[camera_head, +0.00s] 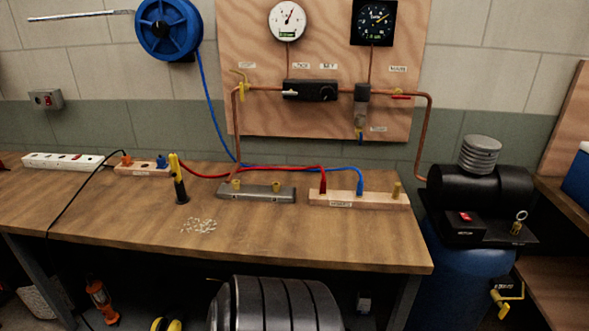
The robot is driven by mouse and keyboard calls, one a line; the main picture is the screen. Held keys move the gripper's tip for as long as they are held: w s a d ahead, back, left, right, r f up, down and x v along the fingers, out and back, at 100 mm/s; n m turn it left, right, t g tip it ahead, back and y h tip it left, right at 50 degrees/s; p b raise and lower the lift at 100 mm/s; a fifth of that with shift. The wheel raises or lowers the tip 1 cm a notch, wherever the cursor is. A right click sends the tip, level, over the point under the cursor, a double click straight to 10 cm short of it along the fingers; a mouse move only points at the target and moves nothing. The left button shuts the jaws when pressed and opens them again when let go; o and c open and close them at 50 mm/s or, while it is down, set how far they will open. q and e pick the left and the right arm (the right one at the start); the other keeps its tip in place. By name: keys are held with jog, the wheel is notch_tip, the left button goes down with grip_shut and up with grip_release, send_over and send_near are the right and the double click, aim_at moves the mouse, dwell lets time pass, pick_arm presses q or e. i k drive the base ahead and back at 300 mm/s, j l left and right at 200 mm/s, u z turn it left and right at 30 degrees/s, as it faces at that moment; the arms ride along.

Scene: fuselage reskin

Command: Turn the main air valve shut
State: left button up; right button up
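A plywood board (325,117) on the wall carries copper pipework. A small valve with a red handle (402,97) sits on the pipe at the board's right, under a small label (398,69). The red handle looks roughly level, along the pipe. A yellow lever valve (241,87) sits at the pipe's left end. Another yellow-handled fitting (507,293) is at the lower right, by the blue tank (466,270). The label texts are too small to read surely, so I cannot tell which is the main air valve. Neither of my grippers shows.
A wooden workbench (120,215) stands before the board, with manifolds, hoses and a yellow-black tool (179,182) on it. A black compressor (478,188) stands at the right. A grey ribbed drum-like shape (275,305) is at the bottom front. The bench's front right is clear.

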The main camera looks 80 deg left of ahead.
aim_at(399, 97)
jog(key=u, duration=2.25)
